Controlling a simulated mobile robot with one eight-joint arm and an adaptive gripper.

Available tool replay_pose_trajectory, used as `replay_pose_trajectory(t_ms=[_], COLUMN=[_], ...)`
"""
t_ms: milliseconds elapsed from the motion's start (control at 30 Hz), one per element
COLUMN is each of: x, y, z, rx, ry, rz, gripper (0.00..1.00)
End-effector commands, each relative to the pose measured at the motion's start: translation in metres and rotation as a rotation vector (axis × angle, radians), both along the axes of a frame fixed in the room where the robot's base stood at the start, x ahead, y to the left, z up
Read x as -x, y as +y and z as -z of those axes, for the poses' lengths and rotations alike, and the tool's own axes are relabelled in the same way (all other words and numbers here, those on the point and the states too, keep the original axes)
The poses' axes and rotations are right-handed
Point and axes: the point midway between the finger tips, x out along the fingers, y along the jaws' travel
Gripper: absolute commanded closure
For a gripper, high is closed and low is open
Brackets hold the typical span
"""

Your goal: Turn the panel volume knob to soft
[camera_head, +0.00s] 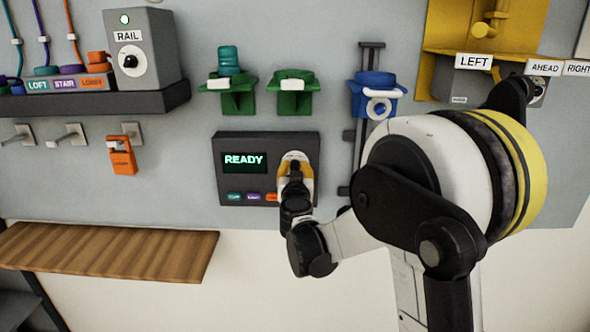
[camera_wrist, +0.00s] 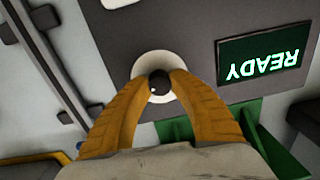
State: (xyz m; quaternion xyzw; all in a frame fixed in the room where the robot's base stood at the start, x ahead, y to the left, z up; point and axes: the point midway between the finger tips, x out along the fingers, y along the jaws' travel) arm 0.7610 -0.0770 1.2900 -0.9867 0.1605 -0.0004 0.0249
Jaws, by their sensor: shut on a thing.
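The dark grey panel (camera_head: 230,192) is on the wall, with a green-lit screen (camera_head: 244,162) that reads READY. The screen shows upside down in the wrist view (camera_wrist: 262,53). The volume knob (camera_wrist: 158,84) is a small black knob on a round white dial (camera_wrist: 150,62), at the right side of the panel. My gripper (camera_head: 294,170) reaches up to the dial from the lower right. Its orange fingers are shut on the knob from both sides. My gripper hides most of the knob in the head view, and any soft or loud marks cannot be read.
Green holders (camera_head: 237,98) and a blue holder (camera_head: 375,95) are on the wall above the panel. A grey RAIL box (camera_head: 140,50) stands on a dark shelf (camera_head: 95,103) at upper left. A wooden shelf (camera_head: 110,249) is at lower left. Yellow hardware (camera_head: 450,35) is at upper right.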

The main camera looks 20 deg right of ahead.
Motion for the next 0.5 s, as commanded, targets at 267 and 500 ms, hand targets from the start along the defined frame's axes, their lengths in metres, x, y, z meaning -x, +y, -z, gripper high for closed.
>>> replay_pose_trajectory(t_ms=[267,500], x=[0.0001,0.0001], y=[0.0002,0.0005], z=[0.0009,0.0005], rx=[0.239,0.454], ry=[0.088,0.168], rz=[0.0,0.0], gripper=[1.0,1.0])
